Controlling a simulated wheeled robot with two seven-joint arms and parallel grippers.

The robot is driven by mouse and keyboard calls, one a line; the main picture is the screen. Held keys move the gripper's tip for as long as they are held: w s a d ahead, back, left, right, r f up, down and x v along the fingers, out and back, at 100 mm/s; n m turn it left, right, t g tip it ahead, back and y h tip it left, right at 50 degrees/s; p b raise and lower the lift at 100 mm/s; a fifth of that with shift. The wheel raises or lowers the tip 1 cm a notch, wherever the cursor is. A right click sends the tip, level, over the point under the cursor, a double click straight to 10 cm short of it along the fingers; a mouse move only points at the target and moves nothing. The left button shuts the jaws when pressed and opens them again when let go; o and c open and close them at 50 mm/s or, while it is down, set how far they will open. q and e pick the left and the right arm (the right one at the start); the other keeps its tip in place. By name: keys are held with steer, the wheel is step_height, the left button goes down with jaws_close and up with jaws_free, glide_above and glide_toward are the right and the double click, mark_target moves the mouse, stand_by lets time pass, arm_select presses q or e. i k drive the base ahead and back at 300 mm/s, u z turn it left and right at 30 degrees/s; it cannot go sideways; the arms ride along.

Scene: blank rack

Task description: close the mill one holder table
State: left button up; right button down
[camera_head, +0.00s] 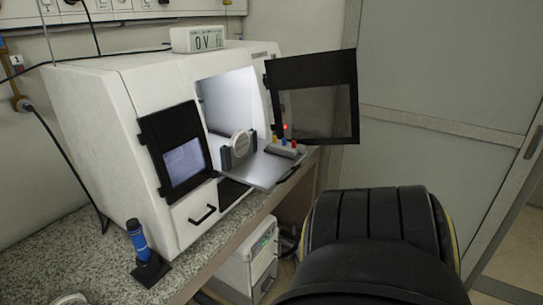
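The white mill (120,110) stands on the bench at left. Its dark-framed door (357,95) is swung open to the right. The grey holder table (262,172) is slid out through the opening and sticks out past the mill's front. A round pale disc (240,145) stands upright in a dark holder at the table's inner left. A small block with coloured pegs (285,148) sits at its right side. Neither of my grippers is in view; a large black part of my own body fills the lower right.
A blue-and-black tool (138,240) stands in a black base on the speckled bench (105,275). A black-handled drawer (200,215) is below the mill's screen. A white unit (250,262) stands under the bench. A grey wall and door are at right.

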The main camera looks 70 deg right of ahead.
mark_target(262, 169)
steer(key=k, duration=0.45)
steer(key=z, duration=0.75)
